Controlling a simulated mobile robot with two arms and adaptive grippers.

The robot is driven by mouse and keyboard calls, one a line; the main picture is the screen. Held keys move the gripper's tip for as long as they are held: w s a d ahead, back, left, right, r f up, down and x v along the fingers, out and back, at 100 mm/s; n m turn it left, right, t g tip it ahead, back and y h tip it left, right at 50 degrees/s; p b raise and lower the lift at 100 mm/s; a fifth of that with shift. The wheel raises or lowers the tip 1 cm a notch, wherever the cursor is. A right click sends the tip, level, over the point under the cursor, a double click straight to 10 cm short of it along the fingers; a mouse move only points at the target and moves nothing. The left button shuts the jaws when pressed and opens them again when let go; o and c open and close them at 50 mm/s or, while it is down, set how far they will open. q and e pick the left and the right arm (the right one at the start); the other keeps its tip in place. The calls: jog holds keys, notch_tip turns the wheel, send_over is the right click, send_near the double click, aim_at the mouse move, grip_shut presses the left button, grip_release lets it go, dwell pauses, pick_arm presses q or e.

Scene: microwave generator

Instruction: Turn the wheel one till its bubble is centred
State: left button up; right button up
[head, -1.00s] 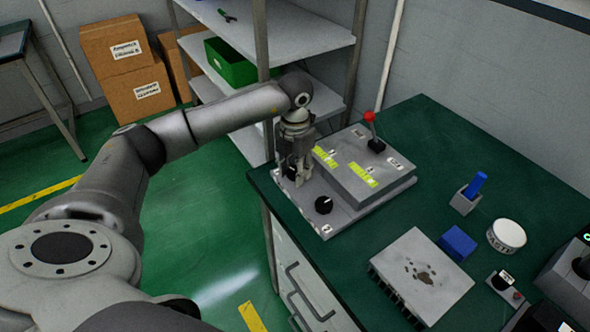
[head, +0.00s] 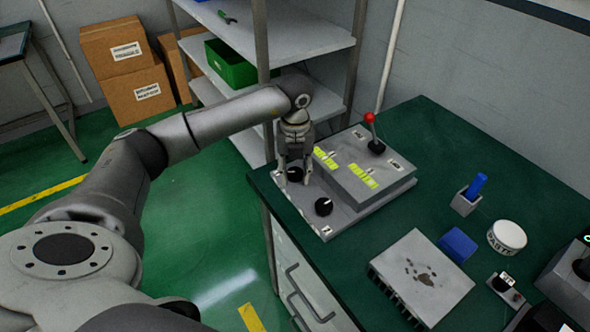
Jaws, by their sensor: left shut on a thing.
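A grey two-level device (head: 352,205) sits at the table's far left corner. It has two black wheels on its lower plate: a far one (head: 294,174) and a near one (head: 323,207), each with a white mark. Two yellow-green bubble vials, the left one (head: 325,158) and the right one (head: 362,176), lie on its raised top; their bubbles are too small to judge. My left gripper (head: 293,178) points down and is shut on the far wheel, a finger on either side. The near wheel is free. Small plate labels are not readable. My right gripper is not in view.
A red-knobbed lever (head: 371,120) stands on the device's raised top, right of my gripper. A finned grey block (head: 422,275), a blue block (head: 457,243), a white round container (head: 507,236) and a blue peg in a holder (head: 470,192) stand to the right.

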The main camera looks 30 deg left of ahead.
aim_at(295, 172)
pick_arm(q)
jog(key=shift+r, duration=0.1)
dwell(0.4)
jog(key=o, duration=1)
jog(key=shift+o, duration=0.2)
notch_tip(295, 172, up, 12)
